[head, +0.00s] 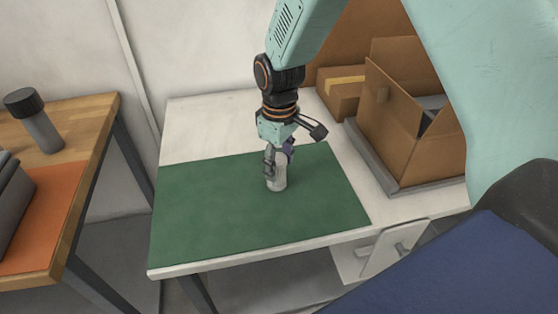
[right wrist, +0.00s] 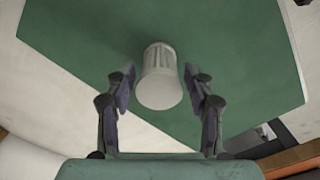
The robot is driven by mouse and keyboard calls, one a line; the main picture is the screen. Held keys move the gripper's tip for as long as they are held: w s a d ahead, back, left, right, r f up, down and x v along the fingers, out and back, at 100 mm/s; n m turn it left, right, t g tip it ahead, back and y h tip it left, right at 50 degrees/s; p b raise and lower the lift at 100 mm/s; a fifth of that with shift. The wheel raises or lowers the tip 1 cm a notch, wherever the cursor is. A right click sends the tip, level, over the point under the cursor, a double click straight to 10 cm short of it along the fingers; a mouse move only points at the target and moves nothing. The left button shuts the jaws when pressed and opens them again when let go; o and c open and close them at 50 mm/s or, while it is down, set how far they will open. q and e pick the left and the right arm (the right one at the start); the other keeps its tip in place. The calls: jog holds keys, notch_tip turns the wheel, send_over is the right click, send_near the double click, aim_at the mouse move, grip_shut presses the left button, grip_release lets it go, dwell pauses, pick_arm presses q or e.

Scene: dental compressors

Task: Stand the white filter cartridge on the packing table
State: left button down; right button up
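The white filter cartridge (head: 277,178) stands upright on the green mat (head: 210,215) of the packing table (head: 200,125). In the right wrist view the cartridge (right wrist: 159,85) shows its pale round end and ribbed side between the two fingers. My right gripper (head: 279,158) is low over the mat, around the upper part of the cartridge. In the right wrist view my right gripper (right wrist: 160,86) is open, with a narrow gap on each side of the cartridge. My left gripper is not in view.
An open cardboard box (head: 400,130) stands in a grey tray at the table's right, with a taped closed box (head: 340,90) behind it. A wooden bench (head: 85,135) at the left holds a grey cylinder with a dark cap (head: 38,125). The mat around the cartridge is clear.

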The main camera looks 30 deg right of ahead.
jog(key=shift+o, duration=0.7)
jog(key=shift+w+f, duration=0.1)
jog(key=shift+w, duration=0.05)
notch_tip(320, 180, up, 12)
jog(key=p, duration=0.2)
jog(key=shift+r, duration=0.2)
